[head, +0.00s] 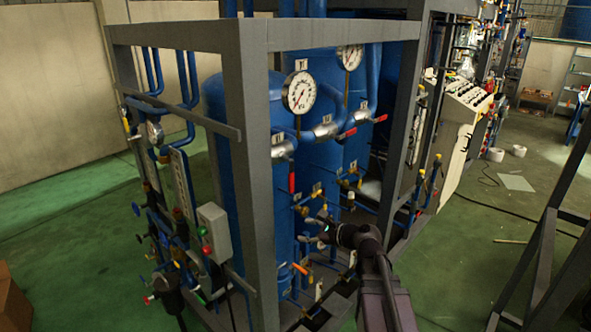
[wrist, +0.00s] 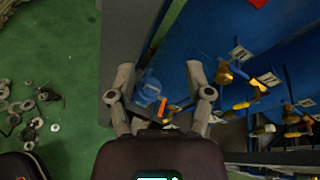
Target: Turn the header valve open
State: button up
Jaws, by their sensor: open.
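No label tells me which valve is the header valve. In the wrist view a small orange handle (wrist: 161,107) shows between the fingers of my gripper (wrist: 161,72), below the fingertips in the picture. The fingers are spread, and I see no contact with the handle. In the head view my gripper (head: 310,230) reaches in low beside the blue tanks (head: 232,150). An orange-handled valve (head: 300,268) sits just below it there. Higher up, silver valves carry red handles: one handle hangs down (head: 292,182), and another slants up to the right (head: 347,134).
A grey steel frame (head: 248,170) surrounds the tanks, with a post left of my gripper. Yellow-fitted small valves (wrist: 232,73) crowd the right of the wrist view. A grey control box (head: 213,232) stands at left.

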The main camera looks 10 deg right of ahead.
aim_at(293, 182)
jog(key=w+d+r+m+t+p, duration=0.2)
jog(key=d+r+m+t, duration=0.2)
jog(key=r, duration=0.5)
jog(key=d+m, duration=0.2)
jog(key=m, duration=0.1)
jog(key=shift+w+p, duration=0.3)
jog(key=shift+p, duration=0.05)
jog(key=shift+w+a, duration=0.1)
jog(key=x, duration=1.3)
jog(key=shift+w+a+r, duration=0.1)
jog(key=shift+w+r, duration=0.1)
jog(key=shift+w, duration=0.1)
